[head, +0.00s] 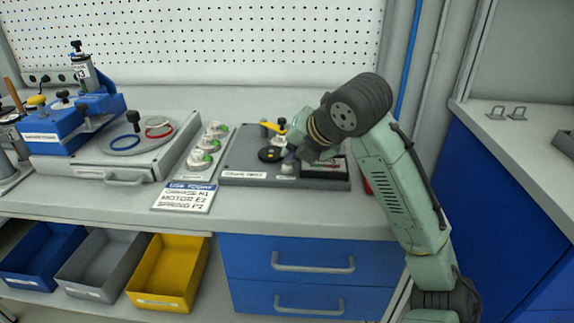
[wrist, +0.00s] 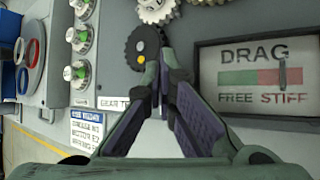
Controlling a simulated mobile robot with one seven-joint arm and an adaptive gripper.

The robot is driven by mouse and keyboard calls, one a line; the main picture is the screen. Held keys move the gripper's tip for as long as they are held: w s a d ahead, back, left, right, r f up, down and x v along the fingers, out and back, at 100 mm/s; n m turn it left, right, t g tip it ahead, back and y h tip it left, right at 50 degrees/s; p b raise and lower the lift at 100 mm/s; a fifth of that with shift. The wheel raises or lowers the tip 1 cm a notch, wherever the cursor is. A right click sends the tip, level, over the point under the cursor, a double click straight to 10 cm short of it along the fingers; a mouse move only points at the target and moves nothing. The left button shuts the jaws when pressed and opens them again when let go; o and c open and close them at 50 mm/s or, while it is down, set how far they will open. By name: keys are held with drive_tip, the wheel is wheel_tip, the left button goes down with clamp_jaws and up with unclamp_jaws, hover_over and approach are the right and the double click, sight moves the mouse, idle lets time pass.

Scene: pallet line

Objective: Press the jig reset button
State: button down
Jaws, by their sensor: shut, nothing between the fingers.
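The grey gear jig (head: 235,165), with a label on its front edge, stands on the bench in the head view. A small pale round knob (head: 288,168) sits near its front edge; it may be the reset button, but no marking on it is readable. My gripper (head: 292,156) is shut and empty, low over the jig, close above and behind that knob. In the wrist view my gripper (wrist: 168,58) points at the jig top, its fingers between a dark gear (wrist: 135,47) and the drag gauge (wrist: 257,80). I cannot tell whether the fingertips touch anything.
Green-and-white knobs (head: 205,145) on a strip and a printed card (head: 184,197) lie left of the jig. A tray with rings (head: 130,150) and blue fixture (head: 70,127) are farther left. Blue, grey and yellow bins (head: 168,272) sit below. The bench front is clear.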

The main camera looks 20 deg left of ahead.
sight(291, 165)
drive_tip(key=shift+f, duration=0.3)
idle(0.4)
drive_tip(key=shift+r, duration=0.15)
drive_tip(key=shift+r+p, duration=0.6)
drive_tip(key=shift+r, duration=0.25)
wheel_tip(291, 165, up, 5)
drive_tip(key=p, duration=0.4)
idle(0.6)
